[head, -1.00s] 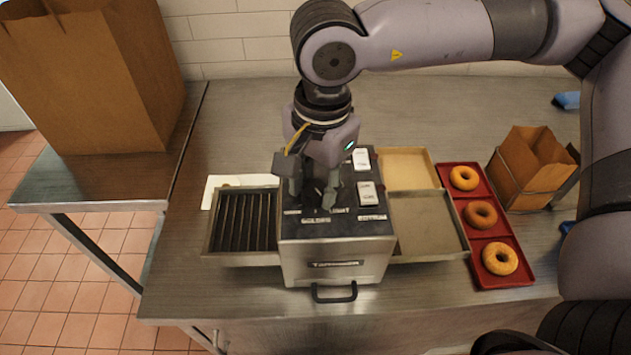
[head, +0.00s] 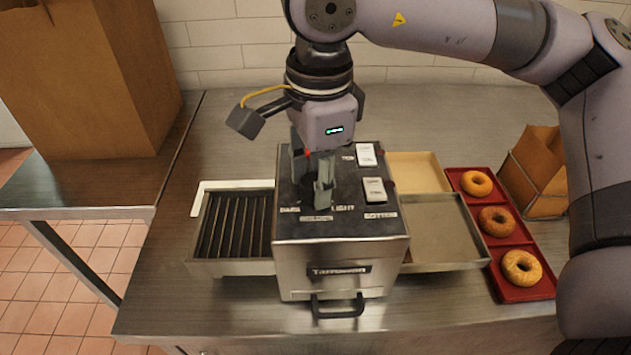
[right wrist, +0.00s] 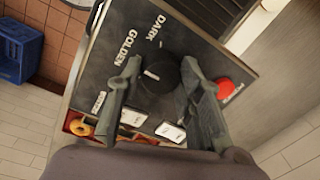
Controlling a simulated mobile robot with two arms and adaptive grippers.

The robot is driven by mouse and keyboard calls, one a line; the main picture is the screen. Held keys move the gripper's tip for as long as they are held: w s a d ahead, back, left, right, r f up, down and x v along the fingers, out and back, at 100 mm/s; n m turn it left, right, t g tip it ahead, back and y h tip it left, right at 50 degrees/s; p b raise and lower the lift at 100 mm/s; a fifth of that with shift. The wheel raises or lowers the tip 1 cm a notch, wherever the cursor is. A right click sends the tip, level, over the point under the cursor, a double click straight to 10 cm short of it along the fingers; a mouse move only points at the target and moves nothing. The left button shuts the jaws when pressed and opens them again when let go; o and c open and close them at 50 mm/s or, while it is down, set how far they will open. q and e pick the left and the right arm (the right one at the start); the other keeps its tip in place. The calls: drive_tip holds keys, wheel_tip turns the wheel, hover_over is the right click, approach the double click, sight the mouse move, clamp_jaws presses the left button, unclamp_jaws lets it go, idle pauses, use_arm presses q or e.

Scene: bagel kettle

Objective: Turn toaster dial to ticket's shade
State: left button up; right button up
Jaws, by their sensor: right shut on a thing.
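The toaster (head: 340,250) is a steel box with a dark top at the centre of the head view. My right gripper (head: 312,185) points down over its top. In the right wrist view, the gripper (right wrist: 160,77) has its fingers on either side of the round black dial (right wrist: 165,72), shut on it. A short white mark shows on the dial, toward its left side. The labels DARK (right wrist: 155,30) and GOLDEN (right wrist: 126,48) read beside it; LIGHT (head: 343,208) reads in the head view. No readable ticket shows. My left gripper is not in view.
White switches (head: 374,190) and a red button (right wrist: 225,90) are on the toaster top. A slatted rack (head: 232,228) sits left, a steel tray (head: 440,230) right. A red tray (head: 508,240) holds three bagels. Paper bags (head: 540,165) stand right and far left.

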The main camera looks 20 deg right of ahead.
idle(0.4)
drive_tip(key=o, duration=1.2)
drive_tip(key=shift+c, duration=0.2)
wheel_tip(320, 180, up, 12)
drive_tip(key=shift+s, duration=0.4)
